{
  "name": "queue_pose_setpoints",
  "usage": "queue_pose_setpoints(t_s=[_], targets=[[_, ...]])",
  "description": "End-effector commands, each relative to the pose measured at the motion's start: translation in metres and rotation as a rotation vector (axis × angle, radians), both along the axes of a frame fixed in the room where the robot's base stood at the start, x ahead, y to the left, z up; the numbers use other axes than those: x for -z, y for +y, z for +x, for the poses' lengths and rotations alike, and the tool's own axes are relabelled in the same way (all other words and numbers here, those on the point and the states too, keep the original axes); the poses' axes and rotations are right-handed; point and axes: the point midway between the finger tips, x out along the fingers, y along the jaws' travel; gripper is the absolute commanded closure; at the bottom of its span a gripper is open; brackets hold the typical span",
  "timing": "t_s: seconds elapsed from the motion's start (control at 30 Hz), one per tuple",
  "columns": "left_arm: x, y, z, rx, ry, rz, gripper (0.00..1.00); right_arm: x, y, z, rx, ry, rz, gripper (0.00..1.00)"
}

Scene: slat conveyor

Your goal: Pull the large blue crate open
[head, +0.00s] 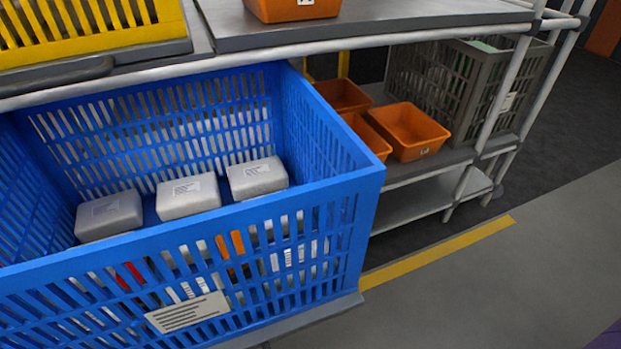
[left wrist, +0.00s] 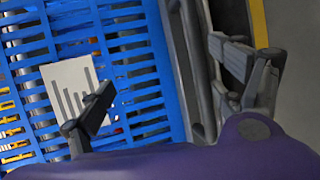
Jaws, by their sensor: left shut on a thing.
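The large blue crate (head: 330,190) stands out from under the rack's upper shelf, and its open top shows. Three pale grey boxes (head: 188,193) lie inside it. A white label (head: 188,312) is on its slotted front; the label also shows in the left wrist view (left wrist: 72,92). A grey lip (head: 300,325) runs along the crate's lower front edge. In the left wrist view my left gripper (left wrist: 168,82) has one finger over the crate's front and one beyond the grey lip. It is shut on this lower front edge; the exact contact is unclear. My right gripper is not in view.
A yellow crate (head: 95,52) and an orange bin (head: 290,8) are on the upper shelf. Orange bins (head: 408,130) and a grey crate (head: 455,85) are on the lower shelf at right. The floor (head: 500,275) at right is clear, with a yellow line.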

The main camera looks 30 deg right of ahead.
Motion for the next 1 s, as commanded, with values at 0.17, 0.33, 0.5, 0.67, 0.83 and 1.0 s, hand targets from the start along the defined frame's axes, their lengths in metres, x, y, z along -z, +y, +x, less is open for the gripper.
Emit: queue_pose_setpoints(t_s=[0.17, 0.33, 0.5, 0.67, 0.83, 1.0], targets=[[-0.014, 0.004, -0.009, 0.0, -0.023, -0.007, 0.44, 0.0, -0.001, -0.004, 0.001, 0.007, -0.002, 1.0], [-0.016, 0.011, -0.019, -0.001, -0.022, -0.005, 0.53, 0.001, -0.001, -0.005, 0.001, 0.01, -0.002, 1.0], [-0.015, 0.017, -0.031, 0.001, -0.016, -0.003, 0.7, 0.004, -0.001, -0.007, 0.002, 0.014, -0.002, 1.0], [-0.015, 0.022, -0.041, 0.001, -0.013, -0.001, 0.7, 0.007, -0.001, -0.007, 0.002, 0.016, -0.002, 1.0], [-0.016, 0.028, -0.052, 0.002, -0.011, -0.001, 0.7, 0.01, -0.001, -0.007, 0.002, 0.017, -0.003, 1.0], [-0.018, 0.033, -0.063, 0.003, -0.011, 0.001, 0.7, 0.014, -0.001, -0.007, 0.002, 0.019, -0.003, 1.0]])
